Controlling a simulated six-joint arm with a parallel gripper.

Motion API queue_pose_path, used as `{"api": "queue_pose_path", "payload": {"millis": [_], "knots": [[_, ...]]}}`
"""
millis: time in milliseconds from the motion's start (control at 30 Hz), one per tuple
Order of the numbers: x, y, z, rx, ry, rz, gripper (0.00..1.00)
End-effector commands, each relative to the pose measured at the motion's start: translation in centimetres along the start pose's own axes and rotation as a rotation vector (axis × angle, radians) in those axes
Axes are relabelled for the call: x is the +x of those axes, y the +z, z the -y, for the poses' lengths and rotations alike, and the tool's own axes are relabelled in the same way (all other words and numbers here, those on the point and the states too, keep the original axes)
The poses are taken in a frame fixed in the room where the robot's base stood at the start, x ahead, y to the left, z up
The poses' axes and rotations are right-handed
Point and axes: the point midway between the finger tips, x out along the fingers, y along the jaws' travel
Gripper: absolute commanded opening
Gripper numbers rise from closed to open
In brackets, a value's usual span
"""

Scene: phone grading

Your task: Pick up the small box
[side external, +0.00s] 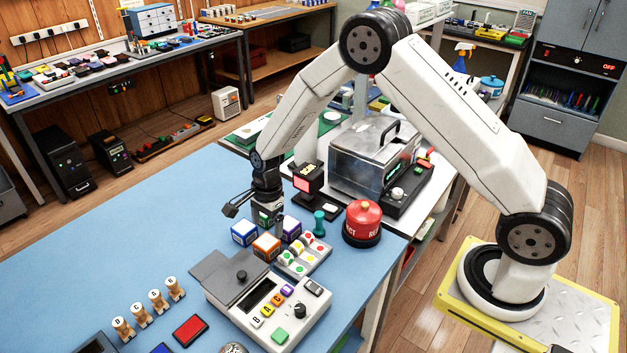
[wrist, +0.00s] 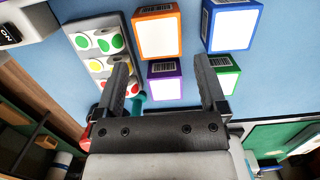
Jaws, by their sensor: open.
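Several small boxes with white tops stand on the blue table. They are a blue box (side external: 244,233), an orange box (side external: 266,247), a purple box (side external: 291,229) and a green one mostly hidden behind my gripper (side external: 268,214). In the wrist view, the orange box (wrist: 157,32) and blue box (wrist: 232,26) look larger than the purple box (wrist: 165,82) and green box (wrist: 226,76). My gripper (wrist: 160,62) is open and empty. The purple box shows between its fingers, and the right finger overlaps the green box. Which box the task means, I cannot tell.
A grey control panel (side external: 270,308) stands in front.

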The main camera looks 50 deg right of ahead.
Motion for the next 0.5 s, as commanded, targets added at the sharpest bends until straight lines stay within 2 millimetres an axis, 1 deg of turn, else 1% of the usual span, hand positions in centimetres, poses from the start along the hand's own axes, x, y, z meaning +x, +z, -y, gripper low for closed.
{"api": "queue_pose_path", "payload": {"millis": [100, 200, 500], "knots": [[1.0, 0.0, 0.0, -0.001, 0.000, 0.000, 0.91], [1.5, 0.0, 0.0, -0.001, 0.000, 0.000, 0.91], [2.0, 0.1, -0.1, -0.001, 0.001, 0.000, 0.91]]}}
